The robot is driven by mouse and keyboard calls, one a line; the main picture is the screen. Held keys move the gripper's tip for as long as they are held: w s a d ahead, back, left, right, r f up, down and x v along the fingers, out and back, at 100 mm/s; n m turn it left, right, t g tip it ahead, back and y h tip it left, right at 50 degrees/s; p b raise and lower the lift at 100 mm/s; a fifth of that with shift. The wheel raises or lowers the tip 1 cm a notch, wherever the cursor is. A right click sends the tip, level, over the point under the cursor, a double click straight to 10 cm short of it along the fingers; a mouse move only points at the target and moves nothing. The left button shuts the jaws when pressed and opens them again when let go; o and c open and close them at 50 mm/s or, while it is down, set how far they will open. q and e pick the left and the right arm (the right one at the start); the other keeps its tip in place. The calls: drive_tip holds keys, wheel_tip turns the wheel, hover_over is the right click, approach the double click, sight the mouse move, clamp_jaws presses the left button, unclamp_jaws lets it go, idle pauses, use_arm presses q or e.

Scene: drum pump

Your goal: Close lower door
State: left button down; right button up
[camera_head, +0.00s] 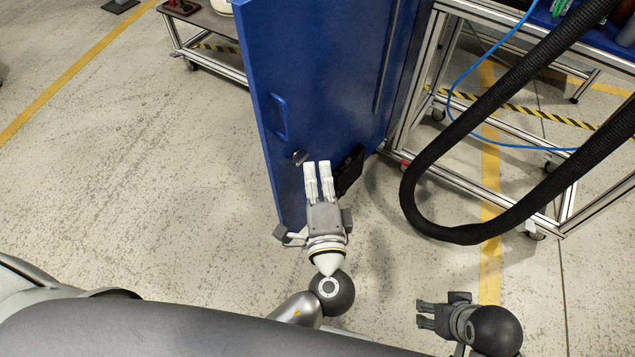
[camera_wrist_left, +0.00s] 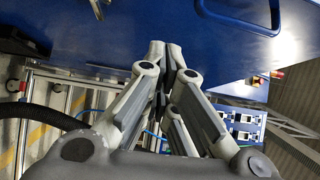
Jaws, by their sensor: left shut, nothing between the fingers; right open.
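The blue door (camera_head: 325,75) stands open and juts out towards me, with a blue bar handle (camera_head: 280,117) and a small metal latch (camera_head: 300,157) near its free edge. My left gripper (camera_head: 318,164) is shut and empty, in front of the lower part of the door. In the left wrist view, its closed fingertips (camera_wrist_left: 164,50) lie against or very near the blue panel (camera_wrist_left: 120,30); I cannot tell if they touch. Part of the handle (camera_wrist_left: 262,32) shows at the upper right there. My right gripper (camera_head: 419,314) is open and empty, low and to the right, away from the door.
A thick black hose (camera_head: 450,236) loops down right of the door, before an aluminium frame (camera_head: 400,135) with castors. A thin blue cable (camera_head: 490,140) hangs there. A low cart (camera_head: 205,30) stands behind the door at left. The floor left of the door is clear.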

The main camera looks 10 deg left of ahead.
use_arm(q)
approach(298, 125)
drive_tip(key=w+d, duration=0.2)
drive_tip(key=w, duration=0.1)
drive_tip(key=shift+w+a, duration=0.35)
drive_tip(key=shift+a, duration=0.5)
drive_tip(key=shift+w+a, duration=0.4)
drive_tip(key=shift+a, duration=0.4)
